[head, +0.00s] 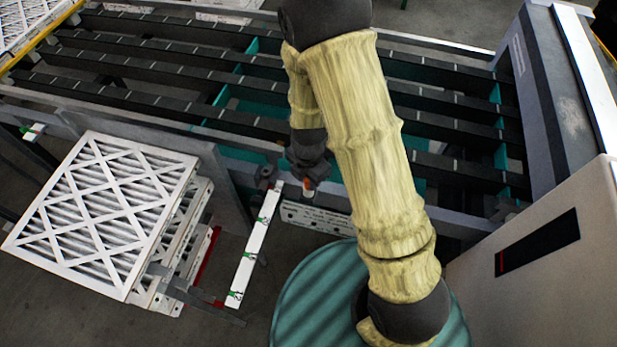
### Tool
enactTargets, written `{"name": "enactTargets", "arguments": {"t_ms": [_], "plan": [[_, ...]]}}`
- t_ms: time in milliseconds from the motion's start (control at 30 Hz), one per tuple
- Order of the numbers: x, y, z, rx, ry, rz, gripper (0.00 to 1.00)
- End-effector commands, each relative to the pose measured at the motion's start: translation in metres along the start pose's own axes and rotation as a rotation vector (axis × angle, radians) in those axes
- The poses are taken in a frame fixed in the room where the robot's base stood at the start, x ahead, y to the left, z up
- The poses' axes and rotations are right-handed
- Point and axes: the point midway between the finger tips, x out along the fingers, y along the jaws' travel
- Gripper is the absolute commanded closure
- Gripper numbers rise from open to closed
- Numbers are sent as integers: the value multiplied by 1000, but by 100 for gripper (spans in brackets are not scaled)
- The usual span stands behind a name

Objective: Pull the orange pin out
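A small orange piece, seemingly the orange pin (309,184), shows just below the dark end of my arm, near the front edge of the conveyor frame and above a white labelled plate. My gripper (306,172) is at the pin, pointing down, and partly covers it. The fingers are small, dark and partly hidden by the arm, so I cannot tell whether they are open, shut or touching the pin.
A conveyor with dark rails (170,95) runs behind my arm. Framed pleated filters (105,215) are stacked at the left. A white strip with green wires (252,245) stands left of the plate (318,218). A grey cabinet (540,290) is at the right.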

Motion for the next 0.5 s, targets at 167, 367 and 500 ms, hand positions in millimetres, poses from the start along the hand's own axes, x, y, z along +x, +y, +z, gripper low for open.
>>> {"name": "enactTargets", "arguments": {"t_ms": [167, 367, 500], "plan": [[-1, 0, 0, 0, 0, 1, 100], [-5, 0, 0, 0, 0, 1, 100], [-9, 0, 0, 1, 0, 0, 100]]}}
